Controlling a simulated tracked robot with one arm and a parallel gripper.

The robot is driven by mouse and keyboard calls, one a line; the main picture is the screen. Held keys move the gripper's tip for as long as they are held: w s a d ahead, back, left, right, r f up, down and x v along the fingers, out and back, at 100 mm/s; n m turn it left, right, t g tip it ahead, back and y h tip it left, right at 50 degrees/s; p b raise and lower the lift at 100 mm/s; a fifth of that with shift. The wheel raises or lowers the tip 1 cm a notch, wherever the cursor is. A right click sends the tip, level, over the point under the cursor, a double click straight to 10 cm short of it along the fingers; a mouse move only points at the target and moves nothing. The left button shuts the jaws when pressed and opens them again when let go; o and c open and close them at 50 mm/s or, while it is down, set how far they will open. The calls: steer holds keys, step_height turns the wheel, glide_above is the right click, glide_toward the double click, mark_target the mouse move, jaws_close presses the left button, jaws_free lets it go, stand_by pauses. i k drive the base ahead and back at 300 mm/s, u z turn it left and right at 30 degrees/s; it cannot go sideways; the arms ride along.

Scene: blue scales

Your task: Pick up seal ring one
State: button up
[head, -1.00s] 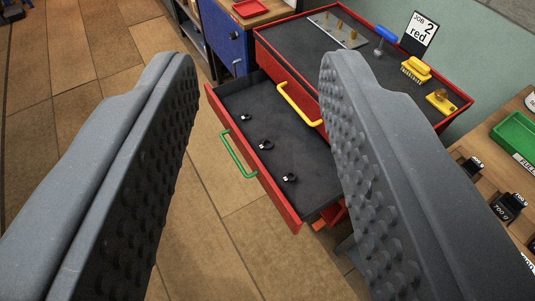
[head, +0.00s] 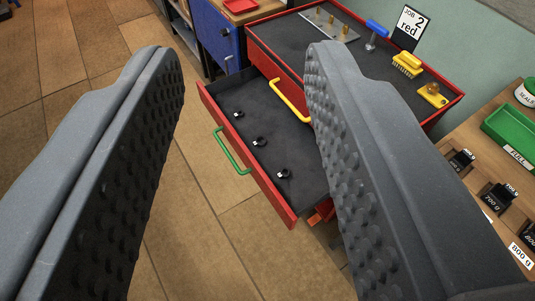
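Three small black rings, each with a small white tag, lie in a row on the dark lining of an open red drawer (head: 289,217). One ring (head: 238,114) is at the far left, one ring (head: 259,142) is in the middle, and one ring (head: 284,174) is nearest. I cannot read the tags, so I cannot tell which is seal ring one. My gripper (head: 245,55) is open and empty, its two dark studded fingers wide apart. The drawer with the rings shows between the fingers, farther off and below.
The drawer has a green handle (head: 231,152); a yellow handle (head: 289,101) is on the red cabinet above it. The cabinet top holds a blue-handled tool (head: 376,32), a yellow brush (head: 408,64) and a "JOB 2 red" card (head: 409,25). Black weights (head: 499,197) and a green bin (head: 512,134) stand at right.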

mark_target(240, 113)
steer(key=u, duration=0.45)
steer(key=k, duration=0.45)
steer(key=u, duration=0.8)
steer(key=k, duration=0.85)
steer(key=u, duration=0.45)
steer(key=i, duration=1.95)
steer(key=z, duration=0.45)
steer(key=i, duration=1.25)
steer(key=z, duration=0.6)
steer(key=i, duration=1.3)
steer(key=z, duration=1.05)
steer(key=i, duration=1)
steer(key=z, duration=0.85)
